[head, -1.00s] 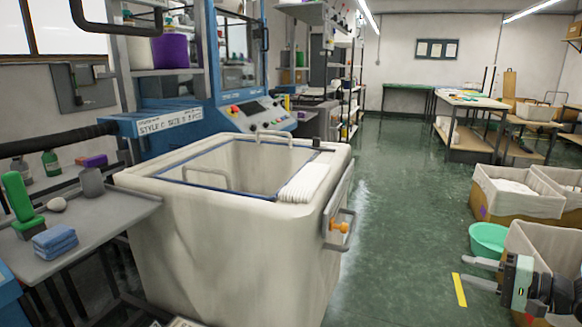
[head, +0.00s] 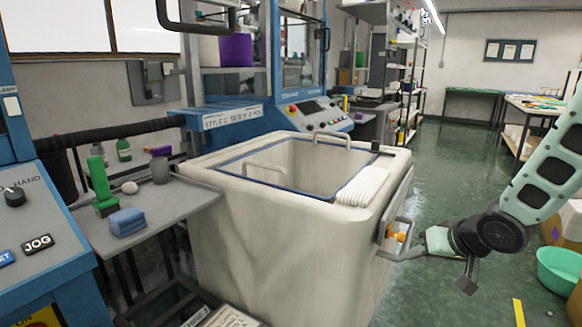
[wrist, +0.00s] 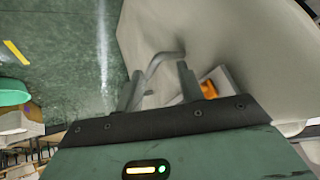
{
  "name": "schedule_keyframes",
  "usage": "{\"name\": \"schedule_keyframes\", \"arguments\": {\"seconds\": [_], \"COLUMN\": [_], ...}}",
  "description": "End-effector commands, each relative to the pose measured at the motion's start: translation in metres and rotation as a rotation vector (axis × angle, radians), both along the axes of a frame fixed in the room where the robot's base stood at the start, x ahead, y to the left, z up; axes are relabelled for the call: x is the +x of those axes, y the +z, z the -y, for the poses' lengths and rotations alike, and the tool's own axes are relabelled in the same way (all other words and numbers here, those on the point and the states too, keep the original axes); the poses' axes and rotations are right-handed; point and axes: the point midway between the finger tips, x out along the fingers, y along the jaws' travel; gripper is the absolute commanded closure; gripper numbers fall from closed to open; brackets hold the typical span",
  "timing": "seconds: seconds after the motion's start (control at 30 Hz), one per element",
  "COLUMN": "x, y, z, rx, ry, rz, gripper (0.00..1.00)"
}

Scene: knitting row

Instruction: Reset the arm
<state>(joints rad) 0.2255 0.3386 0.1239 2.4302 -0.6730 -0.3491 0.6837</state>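My gripper (head: 408,254) is at the right side of a large cream cart (head: 290,260), close to the cart's grey side handle (head: 408,215). In the wrist view the two fingers of my gripper (wrist: 160,72) stand apart. The bent grey handle bar (wrist: 163,60) shows between and beyond them. I cannot tell whether the fingers touch it. An orange part (wrist: 208,88) lies just right of the right finger. Nothing is held between the fingers as far as I can see.
A green basin (head: 560,268) is on the floor at right. The floor aisle (head: 450,180) behind is clear.

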Motion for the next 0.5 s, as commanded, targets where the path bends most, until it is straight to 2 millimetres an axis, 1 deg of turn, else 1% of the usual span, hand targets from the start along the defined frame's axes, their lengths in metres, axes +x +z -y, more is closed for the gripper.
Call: {"name": "schedule_keyframes", "arguments": {"seconds": [0.03,0.07,0.1,0.17,0.2,0.27,0.3,0.37,0.4,0.47,0.5], "x": [-0.015,-0.026,-0.044,-0.075,-0.096,-0.127,-0.146,-0.173,-0.191,-0.216,-0.231], "y": [0.01,0.013,0.018,0.023,0.027,0.031,0.033,0.037,0.039,0.043,0.045], "z": [-0.033,-0.049,-0.07,-0.098,-0.114,-0.133,-0.143,-0.155,-0.162,-0.17,-0.174], "rx": [-0.063,-0.102,-0.149,-0.21,-0.242,-0.281,-0.301,-0.327,-0.341,-0.358,-0.368], "ry": [0.066,0.103,0.154,0.236,0.289,0.365,0.413,0.481,0.525,0.587,0.629], "rz": [-0.036,-0.067,-0.109,-0.178,-0.22,-0.281,-0.317,-0.366,-0.395,-0.437,-0.463], "gripper": [0.62,0.62,0.62,0.62,0.62,0.62,0.62,0.62,0.62,0.62,0.62]}}
